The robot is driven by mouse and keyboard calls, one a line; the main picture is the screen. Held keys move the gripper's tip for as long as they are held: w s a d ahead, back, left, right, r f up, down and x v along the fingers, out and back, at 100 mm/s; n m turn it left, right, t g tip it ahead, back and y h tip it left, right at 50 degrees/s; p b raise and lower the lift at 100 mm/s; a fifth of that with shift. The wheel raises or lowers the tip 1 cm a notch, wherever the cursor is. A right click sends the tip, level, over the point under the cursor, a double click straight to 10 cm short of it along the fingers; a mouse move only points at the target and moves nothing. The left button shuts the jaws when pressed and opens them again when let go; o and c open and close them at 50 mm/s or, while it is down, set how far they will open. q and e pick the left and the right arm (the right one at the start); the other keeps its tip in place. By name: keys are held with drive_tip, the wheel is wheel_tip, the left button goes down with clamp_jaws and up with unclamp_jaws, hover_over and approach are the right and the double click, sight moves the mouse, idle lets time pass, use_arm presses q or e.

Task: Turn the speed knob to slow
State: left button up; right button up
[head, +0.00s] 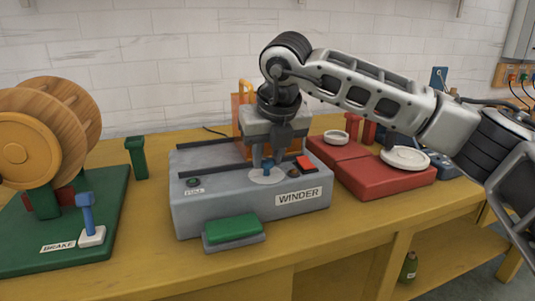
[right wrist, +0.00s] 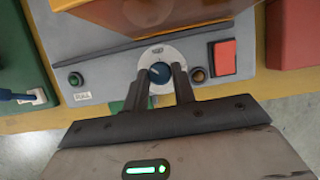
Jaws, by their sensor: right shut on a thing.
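The blue speed knob (right wrist: 160,73) sits on a pale round dial plate (right wrist: 172,54) on top of the grey winder (head: 250,208). In the head view the knob (head: 268,170) shows small between my fingers. My right gripper (right wrist: 163,80) points down at the dial, with its two fingers shut on the knob from either side. The dial's marks are too small to read, so I cannot tell the knob's setting. My left gripper is in neither view.
On the winder's top are a red switch (right wrist: 224,54), a dark round button (right wrist: 199,75) and an indicator (right wrist: 75,79) by a small label. A green pedal-like block (head: 233,229) stands in front. A green brake stand (head: 100,220) is left, a red scale-like unit (head: 375,178) right.

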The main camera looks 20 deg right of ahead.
drive_tip(key=n+y, duration=0.1)
drive_tip(key=n, duration=0.1)
drive_tip(key=shift+d+n+p, duration=0.15)
drive_tip(key=shift+n+p, duration=0.15)
drive_tip(key=shift+n, duration=0.5)
drive_tip(key=shift+r+n+y+p, duration=0.1)
drive_tip(key=shift+n+y+p, duration=0.25)
drive_tip(key=shift+n+y, duration=0.05)
drive_tip(key=shift+d+n+g, duration=0.1)
drive_tip(key=shift+n+g, duration=0.2)
drive_tip(key=shift+n, duration=0.1)
drive_tip(key=shift+w+n+y+p, duration=0.1)
drive_tip(key=shift+n+y+p, duration=0.3)
drive_tip(key=shift+n+p, duration=0.25)
drive_tip(key=shift+n+g+y+p, duration=0.3)
drive_tip(key=shift+n+p, duration=0.25)
drive_tip(key=shift+n, duration=0.6)
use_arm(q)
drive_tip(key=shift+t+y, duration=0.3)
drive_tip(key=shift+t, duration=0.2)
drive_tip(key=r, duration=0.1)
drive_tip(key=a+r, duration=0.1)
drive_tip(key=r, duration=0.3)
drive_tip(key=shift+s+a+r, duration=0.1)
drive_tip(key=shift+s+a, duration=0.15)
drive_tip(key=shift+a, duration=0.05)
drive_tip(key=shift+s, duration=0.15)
use_arm(e)
drive_tip(key=o, duration=1)
